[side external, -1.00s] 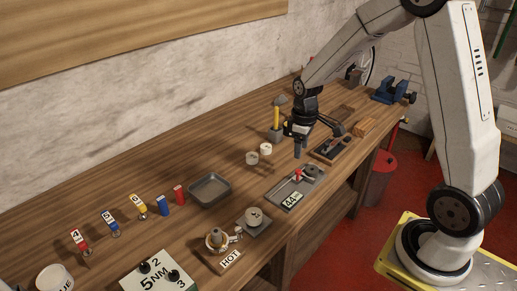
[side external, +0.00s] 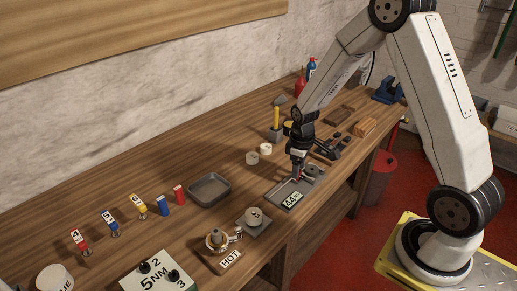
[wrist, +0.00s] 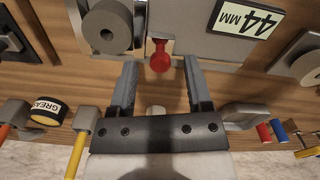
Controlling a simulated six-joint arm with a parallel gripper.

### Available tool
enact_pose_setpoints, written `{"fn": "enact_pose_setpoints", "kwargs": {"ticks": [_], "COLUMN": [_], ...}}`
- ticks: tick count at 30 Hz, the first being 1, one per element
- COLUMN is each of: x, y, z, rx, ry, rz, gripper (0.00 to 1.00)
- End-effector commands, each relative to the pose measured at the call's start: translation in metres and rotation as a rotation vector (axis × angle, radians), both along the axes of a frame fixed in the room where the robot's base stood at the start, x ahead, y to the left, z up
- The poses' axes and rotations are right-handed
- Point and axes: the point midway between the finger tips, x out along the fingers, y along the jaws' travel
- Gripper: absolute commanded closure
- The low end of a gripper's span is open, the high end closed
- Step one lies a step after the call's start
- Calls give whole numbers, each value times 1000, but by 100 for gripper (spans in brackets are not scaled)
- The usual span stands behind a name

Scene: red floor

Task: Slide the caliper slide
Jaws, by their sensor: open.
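The caliper is a grey plate (side external: 284,193) with a "44 MM" label, lying near the front edge of the bench. In the wrist view its plate (wrist: 185,25) carries a red knob (wrist: 160,56) beside a grey round part (wrist: 107,27). My gripper (side external: 298,176) points down over the caliper and hides part of it in the side view. In the wrist view my gripper (wrist: 160,68) is open, with one finger on each side of the red knob's line. The knob lies just beyond the fingertips, and I see no contact.
A grey tray (side external: 224,194) is to the left, and a round weight-like piece on a plate (side external: 254,217) is nearer. White cylinders (side external: 258,155) stand behind. A grease tin (wrist: 47,111) and a yellow-handled tool (wrist: 75,157) show in the wrist view.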

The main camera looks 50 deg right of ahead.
Motion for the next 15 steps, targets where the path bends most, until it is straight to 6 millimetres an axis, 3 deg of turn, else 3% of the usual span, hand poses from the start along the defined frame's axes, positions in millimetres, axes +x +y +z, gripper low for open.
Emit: {"fn": "enact_pose_setpoints", "kwargs": {"ticks": [12,15], "x": [0,0], "y": [0,0], "z": [-5,-5], "rx": [0,0], "ry": [0,0], "rz": [0,0], "gripper": [36,68]}}
